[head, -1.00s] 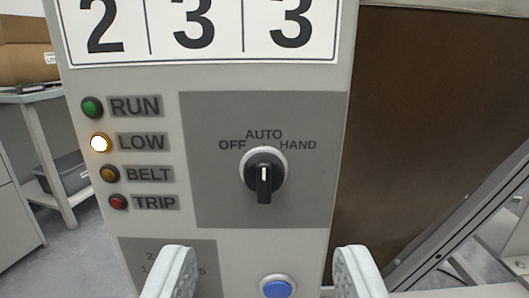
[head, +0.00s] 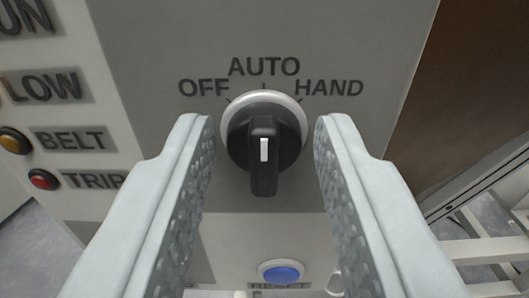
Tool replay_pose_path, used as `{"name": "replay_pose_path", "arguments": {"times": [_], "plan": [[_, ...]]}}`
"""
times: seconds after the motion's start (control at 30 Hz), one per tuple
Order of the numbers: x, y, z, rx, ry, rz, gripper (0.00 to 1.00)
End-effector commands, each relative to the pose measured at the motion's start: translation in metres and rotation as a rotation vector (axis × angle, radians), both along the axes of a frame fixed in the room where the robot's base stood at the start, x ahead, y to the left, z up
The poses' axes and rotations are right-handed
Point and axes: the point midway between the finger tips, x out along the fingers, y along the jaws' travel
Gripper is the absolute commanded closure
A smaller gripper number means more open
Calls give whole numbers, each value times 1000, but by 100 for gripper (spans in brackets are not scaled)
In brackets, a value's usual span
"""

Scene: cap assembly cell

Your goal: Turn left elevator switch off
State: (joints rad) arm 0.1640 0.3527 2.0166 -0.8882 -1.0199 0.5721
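The elevator switch (head: 264,145) is a black rotary knob with a pale ring on a grey panel (head: 160,30). The labels OFF, AUTO and HAND sit above it in an arc. The white mark on the knob stands upright, in line with AUTO at the top. My gripper (head: 264,138) is open, with one pale finger on each side of the knob. There is a visible gap between the knob and each finger in the picture, and neither appears to touch it. Whether the fingertips reach the knob's depth I cannot tell.
A blue button (head: 281,272) marked RESET sits below the knob, between the fingers. An amber BELT lamp (head: 14,140) and a red TRIP lamp (head: 43,180) are on the left. A brown surface (head: 463,90) and a pale frame (head: 490,235) lie to the right.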

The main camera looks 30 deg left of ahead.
Motion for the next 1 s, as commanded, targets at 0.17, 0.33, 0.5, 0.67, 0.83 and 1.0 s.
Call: {"name": "replay_pose_path", "arguments": {"times": [0.17, 0.33, 0.5, 0.67, 0.83, 1.0], "plan": [[0, 0, 0, 0, 0, 0, 96], [0, 0, 0, -8, -5, 0, 96], [0, 0, 0, -49, -31, 0, 96], [-1, 1, 0, -130, -81, 0, 96], [-1, 1, 0, -247, -154, 0, 96], [-2, 2, -1, -374, -232, 0, 96]]}}
